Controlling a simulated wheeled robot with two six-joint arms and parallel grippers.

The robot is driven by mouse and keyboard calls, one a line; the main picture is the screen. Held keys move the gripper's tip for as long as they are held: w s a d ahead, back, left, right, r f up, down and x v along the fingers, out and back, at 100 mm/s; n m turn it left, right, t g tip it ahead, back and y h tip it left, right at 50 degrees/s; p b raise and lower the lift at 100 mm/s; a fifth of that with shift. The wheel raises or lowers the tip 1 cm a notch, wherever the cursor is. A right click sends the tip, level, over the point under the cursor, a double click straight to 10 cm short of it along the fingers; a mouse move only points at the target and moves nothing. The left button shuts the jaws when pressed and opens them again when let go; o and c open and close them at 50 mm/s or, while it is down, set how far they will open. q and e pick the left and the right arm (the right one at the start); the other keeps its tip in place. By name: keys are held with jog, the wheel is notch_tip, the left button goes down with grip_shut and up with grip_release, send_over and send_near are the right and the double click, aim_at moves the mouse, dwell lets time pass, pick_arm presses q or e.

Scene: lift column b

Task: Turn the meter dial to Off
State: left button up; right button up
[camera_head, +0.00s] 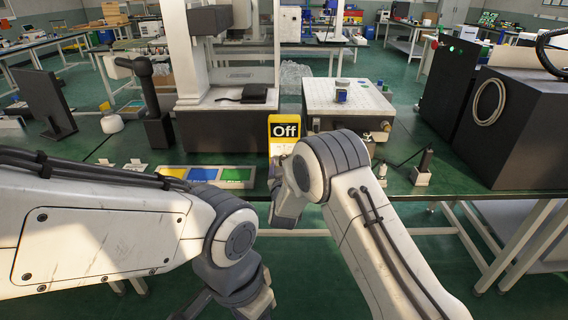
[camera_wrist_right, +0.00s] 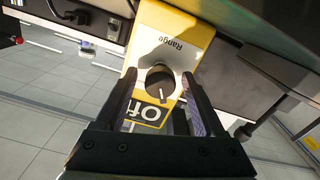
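The yellow meter (camera_head: 284,131) stands at the table's front edge in the middle of the head view, and its display reads "Off". In the right wrist view the meter (camera_wrist_right: 172,30) fills the upper middle, with the word "Range" printed on it. Its round dark dial (camera_wrist_right: 158,80) has a white mark on the display side. My right gripper (camera_wrist_right: 159,88) is open, with one finger on each side of the dial. Whether the fingers touch it I cannot tell. In the head view my right arm hides the meter's lower part. My left wrist (camera_head: 238,285) is low, fingers not clear.
A tray with yellow, blue and green panels (camera_head: 206,175) lies left of the meter. A white perforated block (camera_head: 349,100) stands behind right, a small dark-handled device (camera_head: 422,168) to the right. A large dark box (camera_head: 520,125) stands at the far right.

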jog(key=s, duration=1)
jog(key=shift+s, duration=0.25)
jog(key=s+d+m+g, duration=0.1)
jog(key=s+d+g, duration=0.3)
jog(key=d+g, duration=0.3)
jog(key=s+d+f+m+g, duration=0.1)
jog(key=s+d+g, duration=0.4)
jog(key=s, duration=0.6)
jog(key=s+d+f+m+g, duration=0.1)
jog(key=s+d+g, duration=0.2)
jog(key=s+d, duration=0.55)
jog(key=s+a+r+n+g+y, duration=0.1)
jog(key=s+a+r+n, duration=0.2)
jog(key=s+a, duration=0.45)
jog(key=s+a+r+n+g, duration=0.2)
jog(key=s+a+r+n, duration=0.15)
jog(key=s+a, duration=0.4)
notch_tip(320, 180, up, 14)
jog(key=p, duration=1.4)
jog(key=shift+s+r+p, duration=0.15)
jog(key=shift+s+p, duration=0.2)
